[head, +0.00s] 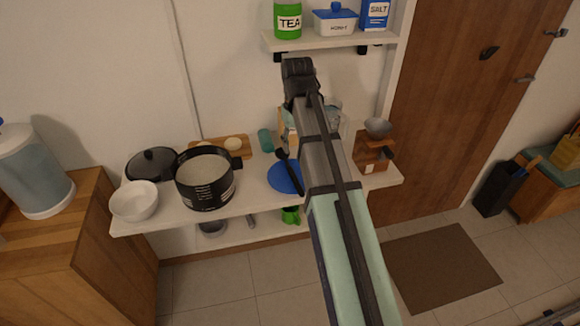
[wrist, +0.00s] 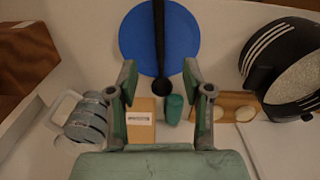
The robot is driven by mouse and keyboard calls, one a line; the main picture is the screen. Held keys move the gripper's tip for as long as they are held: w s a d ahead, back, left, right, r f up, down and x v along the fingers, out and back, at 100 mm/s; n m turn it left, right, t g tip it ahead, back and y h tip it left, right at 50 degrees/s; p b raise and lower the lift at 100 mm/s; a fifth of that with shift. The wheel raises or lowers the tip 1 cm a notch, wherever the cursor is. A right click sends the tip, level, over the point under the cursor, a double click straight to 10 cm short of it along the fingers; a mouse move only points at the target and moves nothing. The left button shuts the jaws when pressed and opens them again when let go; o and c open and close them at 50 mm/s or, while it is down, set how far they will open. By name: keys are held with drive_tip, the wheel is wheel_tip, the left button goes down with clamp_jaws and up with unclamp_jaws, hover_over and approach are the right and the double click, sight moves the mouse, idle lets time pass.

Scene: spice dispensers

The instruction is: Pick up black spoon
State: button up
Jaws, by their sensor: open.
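The black spoon (wrist: 159,40) lies across the blue plate (wrist: 133,38), its round bowl reaching past the plate's edge towards my gripper. In the head view the spoon (head: 293,176) shows beside my arm, and the plate (head: 282,182) is partly covered by the arm. My gripper (wrist: 160,78) is open in the wrist view, with one finger on each side of the spoon's bowl end. Nothing is held. I cannot tell how high the fingers are above the spoon. In the head view the fingers are hidden behind my arm.
A teal cup (wrist: 174,108), a cardboard box (wrist: 140,128) and a striped jar (wrist: 88,120) stand close to my gripper. A board with buns (wrist: 238,101) and a black pot (head: 205,193) are nearby. A wooden grinder (head: 371,152) stands right of my arm. A shelf (head: 325,40) hangs above.

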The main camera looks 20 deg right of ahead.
sight(296, 179)
wheel_tip(296, 179, down, 14)
drive_tip(key=p, duration=0.3)
clamp_jaws()
idle(0.6)
